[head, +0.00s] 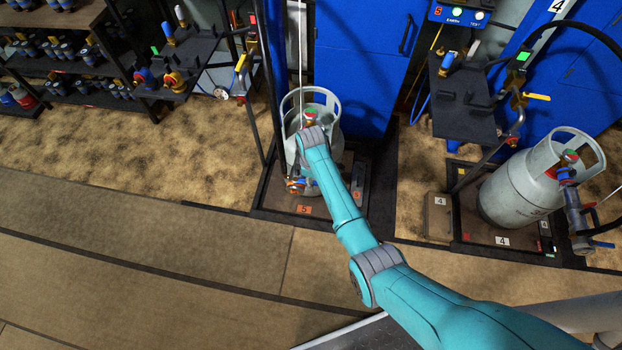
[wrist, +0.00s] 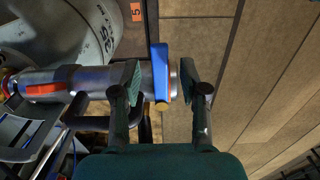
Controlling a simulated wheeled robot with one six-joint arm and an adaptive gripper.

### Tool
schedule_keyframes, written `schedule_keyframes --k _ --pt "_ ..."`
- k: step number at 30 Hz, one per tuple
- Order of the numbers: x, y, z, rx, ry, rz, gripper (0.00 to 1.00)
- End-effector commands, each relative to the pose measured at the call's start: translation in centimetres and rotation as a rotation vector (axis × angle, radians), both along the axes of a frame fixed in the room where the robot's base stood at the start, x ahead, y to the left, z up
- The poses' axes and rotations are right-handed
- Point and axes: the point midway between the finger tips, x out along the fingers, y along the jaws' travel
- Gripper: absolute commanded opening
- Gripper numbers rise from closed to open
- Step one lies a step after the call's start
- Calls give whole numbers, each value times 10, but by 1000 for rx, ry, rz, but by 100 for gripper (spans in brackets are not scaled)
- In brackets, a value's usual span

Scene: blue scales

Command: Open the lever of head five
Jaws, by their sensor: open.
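In the wrist view my gripper (wrist: 161,84) is open, with one pad on each side of a blue lever (wrist: 159,58). The lever stands across the end of the metallic filling head (wrist: 92,78), which lies level across the picture and has a red part at left. I cannot tell whether either pad touches the lever. In the head view my arm reaches over the grey cylinder (head: 325,104) on the scale with the orange 5 plate (head: 304,210). My forearm and wrist hide most of the filling head there.
To the right, another grey cylinder (head: 513,191) stands on the scale marked 4, with a black bracket stand (head: 462,108) beside it. Blue cabinets (head: 362,60) are behind. Shelves (head: 70,92) with small parts stand at the far left. The front floor is clear.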

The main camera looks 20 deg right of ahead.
Motion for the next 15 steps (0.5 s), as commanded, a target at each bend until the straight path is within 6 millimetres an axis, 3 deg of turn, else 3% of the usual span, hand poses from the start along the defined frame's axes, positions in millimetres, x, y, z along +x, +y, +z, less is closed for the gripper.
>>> schedule_keyframes --k 10,15 --pt "0 0 -3 0 0 0 44" --pt "0 0 -3 0 0 0 1"
